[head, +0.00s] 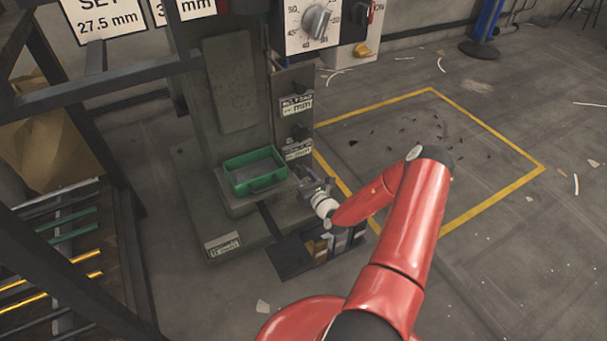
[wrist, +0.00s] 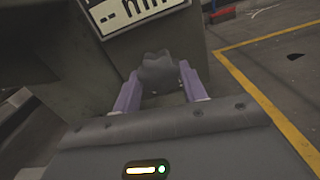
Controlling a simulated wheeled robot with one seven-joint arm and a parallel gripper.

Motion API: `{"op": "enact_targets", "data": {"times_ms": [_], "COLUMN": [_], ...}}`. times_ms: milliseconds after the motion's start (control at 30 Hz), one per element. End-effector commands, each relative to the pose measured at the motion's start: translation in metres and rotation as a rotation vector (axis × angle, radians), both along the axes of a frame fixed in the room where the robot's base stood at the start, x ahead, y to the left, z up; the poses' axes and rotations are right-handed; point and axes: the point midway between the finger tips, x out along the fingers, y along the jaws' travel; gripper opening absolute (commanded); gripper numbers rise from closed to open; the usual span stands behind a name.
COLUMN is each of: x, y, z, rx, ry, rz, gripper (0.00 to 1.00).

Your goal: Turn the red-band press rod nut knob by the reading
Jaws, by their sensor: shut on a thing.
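A dark grey lobed knob (wrist: 158,70) sits between the two purple fingers of my gripper (wrist: 158,88) in the wrist view, and the gripper is shut on it. A label plate (wrist: 135,12) marked with dashes and part of "mm" is just above the knob, cut off by the frame edge. In the head view my gripper (head: 312,186) is at the lower front of the grey press (head: 232,90), below a lower display plate (head: 298,150). The gripped knob is hidden there. An upper display plate (head: 296,104) reads unclearly, with a dark knob (head: 300,132) beneath it. No red band is clearly identifiable.
A green tray (head: 254,185) stands on the press base, left of my gripper. A dial panel (head: 300,38) is above. Signs include one reading 27.5 mm (head: 105,22). A dark rack (head: 60,230) stands left; yellow-lined floor (head: 480,205) is open to the right.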

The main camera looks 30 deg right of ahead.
Motion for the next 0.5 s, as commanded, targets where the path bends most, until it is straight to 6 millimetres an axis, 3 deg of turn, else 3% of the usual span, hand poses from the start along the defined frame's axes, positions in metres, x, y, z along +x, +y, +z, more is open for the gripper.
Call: {"op": "enact_targets", "data": {"times_ms": [500], "x": [-0.0003], "y": [0.0004], "z": [0.0027], "rx": [0.485], "ry": [0.018], "rz": [-0.002], "gripper": [0.19]}}
